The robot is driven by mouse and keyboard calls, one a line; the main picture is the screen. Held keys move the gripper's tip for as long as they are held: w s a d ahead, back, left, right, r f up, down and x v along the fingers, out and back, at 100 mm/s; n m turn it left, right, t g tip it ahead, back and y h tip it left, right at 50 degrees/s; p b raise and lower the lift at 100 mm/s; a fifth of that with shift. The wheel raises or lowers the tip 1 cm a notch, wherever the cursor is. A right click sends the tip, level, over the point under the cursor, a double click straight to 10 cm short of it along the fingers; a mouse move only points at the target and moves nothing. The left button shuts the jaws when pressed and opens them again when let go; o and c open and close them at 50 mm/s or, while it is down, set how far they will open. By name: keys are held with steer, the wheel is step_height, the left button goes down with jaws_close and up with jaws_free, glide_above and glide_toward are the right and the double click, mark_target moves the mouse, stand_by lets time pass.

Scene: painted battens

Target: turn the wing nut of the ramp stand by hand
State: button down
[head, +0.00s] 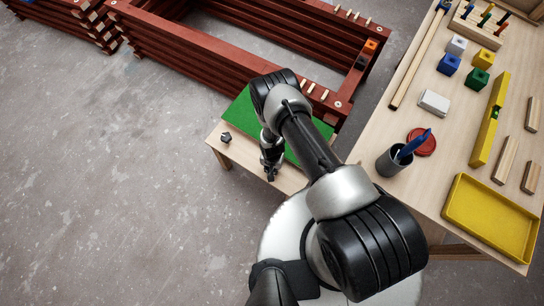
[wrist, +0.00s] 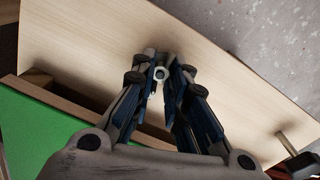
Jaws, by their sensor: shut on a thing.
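The ramp stand is a pale wooden board (head: 215,146) with a green panel (head: 243,114) on it; in the wrist view the board (wrist: 85,40) and the green panel's corner (wrist: 30,135) show. My gripper (head: 270,175) points down at the board's near edge. In the wrist view my gripper (wrist: 161,75) has its fingertips closed in on both sides of a small metal wing nut (wrist: 161,73). Only the nut's round middle with its hole shows; its wings are hidden between the fingertips. In the head view my gripper hides the nut.
A dark knob (head: 226,137) sits at the board's left corner. A red batten frame (head: 250,62) stands behind. On the right, a workbench (head: 393,118) holds a dark cup (head: 391,162), a yellow tray (head: 462,218) and several blocks. The grey floor on the left is clear.

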steer(key=c, duration=1.5)
jaws_free()
steer(key=shift+c, duration=0.2)
step_height(320, 180, up, 12)
